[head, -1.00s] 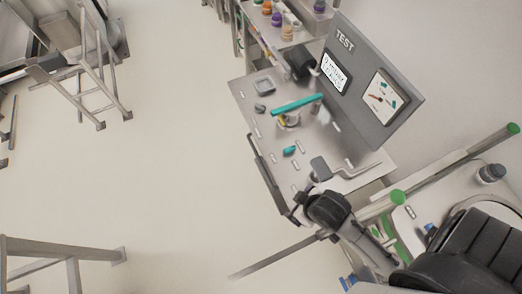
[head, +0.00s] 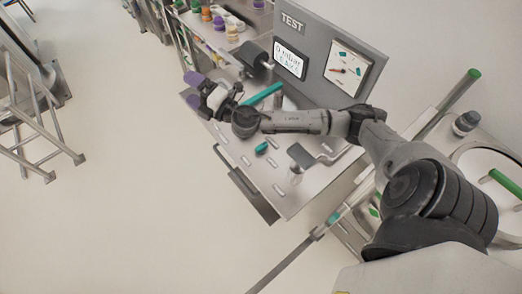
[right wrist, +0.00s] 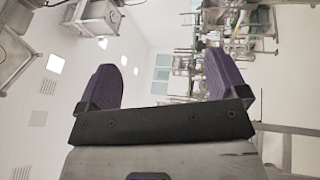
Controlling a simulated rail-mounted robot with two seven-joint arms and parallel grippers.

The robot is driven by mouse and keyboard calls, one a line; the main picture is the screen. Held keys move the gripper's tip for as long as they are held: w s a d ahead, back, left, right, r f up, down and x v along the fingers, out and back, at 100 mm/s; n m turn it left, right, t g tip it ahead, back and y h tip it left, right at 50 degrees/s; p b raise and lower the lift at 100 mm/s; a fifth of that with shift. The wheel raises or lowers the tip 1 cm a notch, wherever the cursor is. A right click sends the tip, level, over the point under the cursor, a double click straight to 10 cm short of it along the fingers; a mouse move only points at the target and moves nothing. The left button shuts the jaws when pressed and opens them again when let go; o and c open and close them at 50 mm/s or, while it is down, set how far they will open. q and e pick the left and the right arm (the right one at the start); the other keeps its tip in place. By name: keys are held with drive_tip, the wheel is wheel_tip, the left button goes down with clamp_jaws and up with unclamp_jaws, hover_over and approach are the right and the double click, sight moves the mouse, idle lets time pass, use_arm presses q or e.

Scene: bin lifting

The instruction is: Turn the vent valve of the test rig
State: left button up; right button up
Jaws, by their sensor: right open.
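The test rig is a steel bench (head: 284,196) with an upright grey panel (head: 318,24) marked TEST. A long teal lever handle (head: 265,93) and a small teal knob (head: 261,147) are on the bench top; I cannot tell which is the vent valve. My right gripper (head: 190,90) is open, with purple fingertips apart, over the bench's far left part. It is left of the teal lever and apart from it. The right arm hides part of the bench around the lever's base. In the right wrist view the open gripper (right wrist: 159,78) has nothing between its fingers. My left gripper is out of view.
Shelves with coloured jars (head: 219,24) are behind. A black-grey bent handle (head: 301,156) is at the near right.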

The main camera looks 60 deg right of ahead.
wheel_tip(320, 180, down, 3)
drive_tip(key=w+n+g+y, duration=0.1)
drive_tip(key=n+g+y, duration=0.2)
drive_tip(key=n+y, duration=0.4)
drive_tip(key=n+g+h+b, duration=0.2)
drive_tip(key=n+g+h, duration=0.45)
drive_tip(key=g, duration=1.15)
hover_over(261, 145)
wheel_tip(261, 145, down, 22)
drive_tip(key=shift+h, duration=0.45)
drive_tip(key=f, duration=1.1)
drive_tip(key=shift+s+f+p, duration=0.2)
drive_tip(key=shift+f+p, duration=0.15)
drive_tip(key=shift+f, duration=0.85)
